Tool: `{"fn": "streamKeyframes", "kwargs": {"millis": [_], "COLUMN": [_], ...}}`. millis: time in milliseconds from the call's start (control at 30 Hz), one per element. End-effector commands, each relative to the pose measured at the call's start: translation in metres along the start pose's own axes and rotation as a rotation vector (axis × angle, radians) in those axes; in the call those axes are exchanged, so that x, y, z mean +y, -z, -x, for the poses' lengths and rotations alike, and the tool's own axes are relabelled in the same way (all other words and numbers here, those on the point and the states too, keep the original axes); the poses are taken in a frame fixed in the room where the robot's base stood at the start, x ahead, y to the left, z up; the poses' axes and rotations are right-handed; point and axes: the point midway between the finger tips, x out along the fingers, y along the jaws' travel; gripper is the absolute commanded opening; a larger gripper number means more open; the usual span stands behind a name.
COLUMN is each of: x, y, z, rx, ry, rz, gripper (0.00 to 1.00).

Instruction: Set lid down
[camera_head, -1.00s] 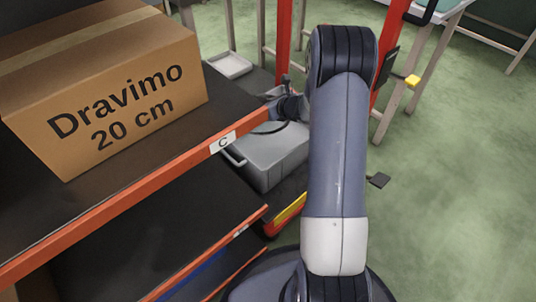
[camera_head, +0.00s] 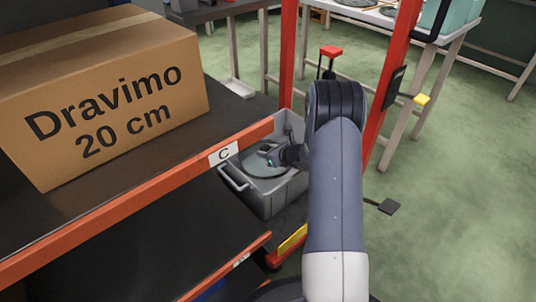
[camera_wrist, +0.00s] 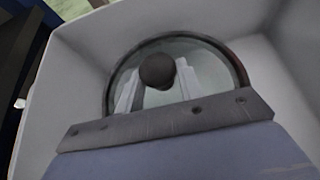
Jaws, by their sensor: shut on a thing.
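A round glass lid with a dark rim and a dark knob (camera_wrist: 157,70) fills the middle of the wrist view. My gripper (camera_wrist: 157,82) is shut on the lid's knob, with a pale finger on each side of it. In the head view the lid (camera_head: 262,168) is inside the grey crate (camera_head: 268,203), below the shelf label C, and my gripper (camera_head: 272,157) is over it. The crate's pale walls (camera_wrist: 85,50) surround the lid in the wrist view. I cannot tell whether the lid rests on anything; what is under it is hidden.
A cardboard box marked "Dravimo 20 cm" (camera_head: 110,100) stands on the dark shelf at left. The shelf's orange edge (camera_head: 130,200) runs close by the crate. Red posts (camera_head: 287,55) stand behind. Green floor (camera_head: 460,190) is open at right.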

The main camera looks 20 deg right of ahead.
Motion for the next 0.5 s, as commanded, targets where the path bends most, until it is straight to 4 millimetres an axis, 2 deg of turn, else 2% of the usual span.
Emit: {"fn": "streamKeyframes", "kwargs": {"millis": [200, 500], "x": [-0.0006, -0.0005], "y": [-0.0026, 0.0051], "z": [0.0005, -0.0036], "rx": [-0.004, -0.003], "ry": [0.001, 0.001], "rz": [0.002, 0.002], "gripper": [0.0, 0.0]}}
